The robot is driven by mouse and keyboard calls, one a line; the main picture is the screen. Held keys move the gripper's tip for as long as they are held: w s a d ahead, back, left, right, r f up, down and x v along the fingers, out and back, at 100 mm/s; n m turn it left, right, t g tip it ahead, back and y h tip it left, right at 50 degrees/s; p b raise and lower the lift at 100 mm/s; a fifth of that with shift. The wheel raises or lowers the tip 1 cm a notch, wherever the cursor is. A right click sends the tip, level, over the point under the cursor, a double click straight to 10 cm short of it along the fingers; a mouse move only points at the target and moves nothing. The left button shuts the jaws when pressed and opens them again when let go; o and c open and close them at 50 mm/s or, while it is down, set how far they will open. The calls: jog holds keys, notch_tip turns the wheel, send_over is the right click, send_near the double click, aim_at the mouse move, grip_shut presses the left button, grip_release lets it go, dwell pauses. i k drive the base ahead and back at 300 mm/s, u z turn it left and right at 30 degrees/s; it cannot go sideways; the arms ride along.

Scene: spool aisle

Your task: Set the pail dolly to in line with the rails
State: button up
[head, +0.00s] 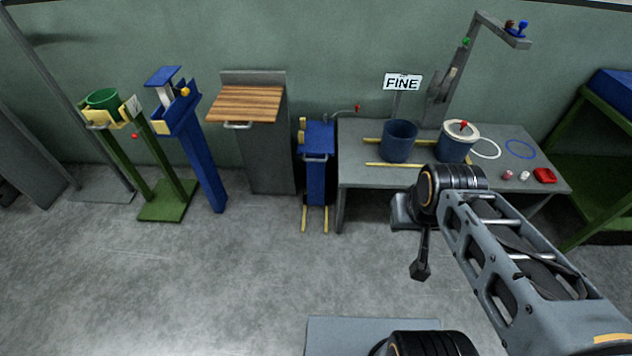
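A narrow blue wheeled-looking stand (317,170) with a pale handle across its front is at the left end of the grey table; it is likely the pail dolly, but I cannot be sure. Two yellow rails (304,219) lie on the floor at its foot, and it appears roughly between them. A dark blue pail (399,143) stands on the table near two yellow strips (395,165). My arm reaches in from the lower right. A dark end part, probably my gripper (420,268), hangs down in front of the table; its fingers are too small to tell.
The grey table (358,178) also holds a second pail with a pale lid (457,141), rings and small red and white items. A FINE sign (402,82) stands behind. A wood-topped stand (248,104), blue post (195,150) and green stand (160,205) are left. Front-left floor is clear.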

aim_at(315, 137)
jog(key=u, duration=1.6)
jog(key=i, duration=2.6)
jog(key=z, duration=2.4)
